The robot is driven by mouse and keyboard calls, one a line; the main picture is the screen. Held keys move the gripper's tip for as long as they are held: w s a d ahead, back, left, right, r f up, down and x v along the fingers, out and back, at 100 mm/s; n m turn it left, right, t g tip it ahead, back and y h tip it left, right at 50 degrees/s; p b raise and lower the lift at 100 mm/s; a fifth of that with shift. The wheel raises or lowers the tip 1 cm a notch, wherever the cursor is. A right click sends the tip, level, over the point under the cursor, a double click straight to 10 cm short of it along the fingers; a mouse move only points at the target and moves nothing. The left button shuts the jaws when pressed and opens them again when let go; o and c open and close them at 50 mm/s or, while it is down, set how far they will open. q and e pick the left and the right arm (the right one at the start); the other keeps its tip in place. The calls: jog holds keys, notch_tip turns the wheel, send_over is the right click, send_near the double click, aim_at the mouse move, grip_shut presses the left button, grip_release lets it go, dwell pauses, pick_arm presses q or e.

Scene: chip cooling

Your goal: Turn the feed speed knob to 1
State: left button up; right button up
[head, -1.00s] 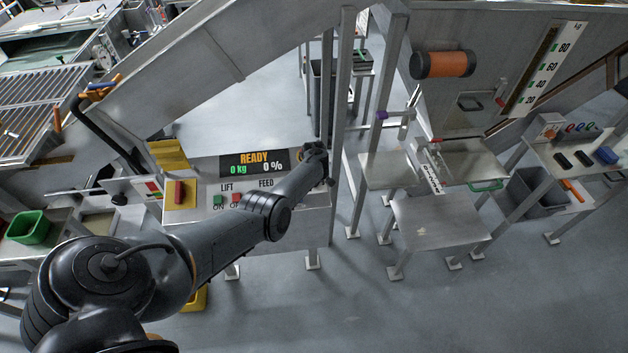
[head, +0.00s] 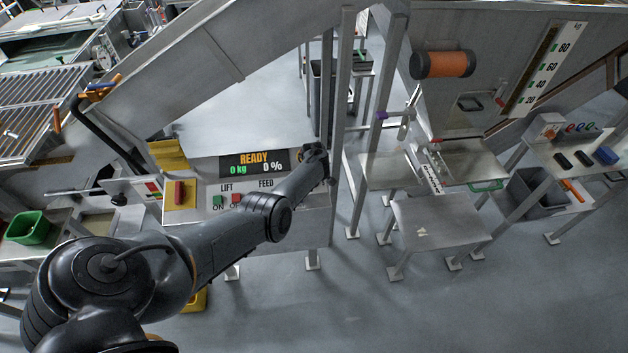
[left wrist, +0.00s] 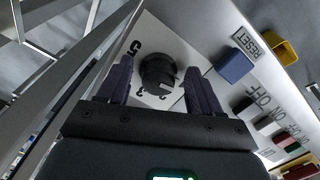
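The black feed speed knob (left wrist: 158,75) shows in the left wrist view on a light panel, with printed digits beside it, partly hidden. I cannot tell which digit it points to. My left gripper (left wrist: 160,84) is open, with one finger on each side of the knob. A gap shows on the right; contact on the left is unclear. In the head view my left arm reaches across the control panel (head: 205,196), and its wrist covers the knob. The display (head: 254,163) reads READY, 0 kg and 0 %. My right gripper is not in view.
A blue button (left wrist: 235,66) near the RESET label sits close to the right finger. Green (head: 218,202) and red (head: 236,199) LIFT buttons lie beside my forearm. A metal post (head: 341,120) stands just right of my wrist. Open floor lies in front.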

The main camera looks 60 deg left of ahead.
pick_arm(q)
jog(key=shift+r, duration=0.1)
jog(key=shift+r+p, duration=0.5)
jog(key=shift+r, duration=0.1)
jog(key=p+v, duration=0.3)
jog(key=v, duration=0.6)
jog(key=shift+s+d+r, duration=0.15)
jog(key=shift+d+r, duration=0.05)
